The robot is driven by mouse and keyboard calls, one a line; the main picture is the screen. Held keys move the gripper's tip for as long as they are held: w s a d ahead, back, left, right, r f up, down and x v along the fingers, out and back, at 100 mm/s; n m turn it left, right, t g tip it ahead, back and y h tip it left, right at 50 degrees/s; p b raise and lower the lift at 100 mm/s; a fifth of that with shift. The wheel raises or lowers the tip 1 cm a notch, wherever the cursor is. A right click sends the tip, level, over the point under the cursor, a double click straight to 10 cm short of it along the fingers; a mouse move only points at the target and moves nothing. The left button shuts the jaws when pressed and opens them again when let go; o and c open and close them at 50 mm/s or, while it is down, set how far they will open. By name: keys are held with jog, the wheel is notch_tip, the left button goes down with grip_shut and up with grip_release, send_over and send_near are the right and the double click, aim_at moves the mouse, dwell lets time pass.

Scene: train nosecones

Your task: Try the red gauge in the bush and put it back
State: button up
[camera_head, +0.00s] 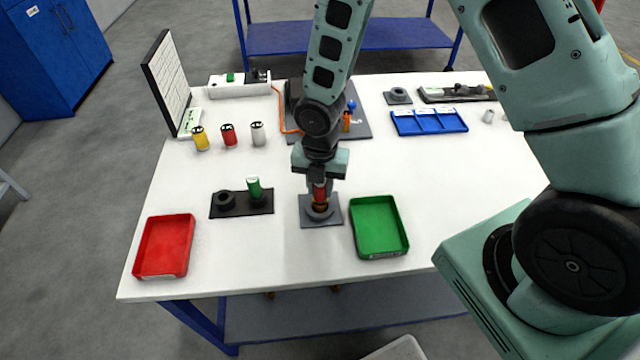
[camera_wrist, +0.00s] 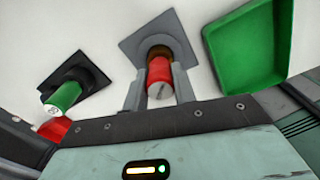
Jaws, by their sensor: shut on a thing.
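My gripper (camera_head: 320,188) is shut on the red gauge (camera_wrist: 158,72), with one finger on each side of it. The gauge stands about upright over the bush (camera_wrist: 154,50), a brass-coloured ring in a grey round holder on a square grey plate (camera_head: 306,217). The gauge's lower end meets the bush opening; how deep it sits is hidden. Left of this, a black two-ring stand (camera_head: 241,210) holds the green gauge (camera_head: 254,187) in its right ring. Its left ring (camera_head: 227,200) is empty. The green gauge also shows in the wrist view (camera_wrist: 64,97).
A green tray (camera_head: 379,228) stands close right of the bush plate, and a red tray (camera_head: 163,247) at the table's front left. Yellow (camera_head: 201,138), red (camera_head: 229,136) and grey (camera_head: 258,134) cylinders stand behind. A blue divided tray (camera_head: 429,122) lies back right.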

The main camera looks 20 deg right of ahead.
jog(key=shift+f, duration=0.35)
jog(key=shift+r, duration=0.1)
dwell(1.1)
jog(key=shift+r+p, duration=3.25)
jog(key=shift+r, duration=0.5)
jog(key=shift+f, duration=0.1)
